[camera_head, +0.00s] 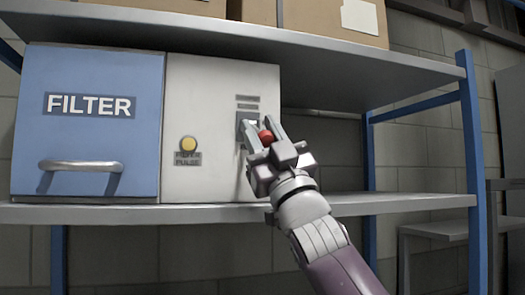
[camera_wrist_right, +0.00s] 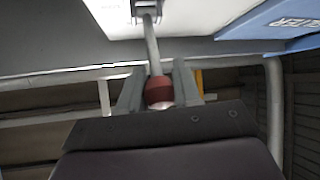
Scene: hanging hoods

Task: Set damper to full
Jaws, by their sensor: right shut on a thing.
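The damper control is a grey lever with a red knob (camera_head: 266,136) on the right part of the white panel (camera_head: 205,120). My right gripper (camera_head: 264,130) is in front of the panel, with its fingers on both sides of the red knob, shut on it. In the right wrist view the red knob (camera_wrist_right: 159,90) sits between the two fingers, and the grey lever rod (camera_wrist_right: 151,45) runs from it to a bracket on the panel. The small labels by the lever are too blurred to read. My left gripper is not in view.
A blue FILTER box (camera_head: 90,140) with a grey handle (camera_head: 80,165) is left of the panel. A yellow FILTER PULSE button (camera_head: 189,143) is on the panel. A shelf board (camera_head: 230,35) with cardboard boxes (camera_head: 325,18) lies above. The shelf right of the panel is clear.

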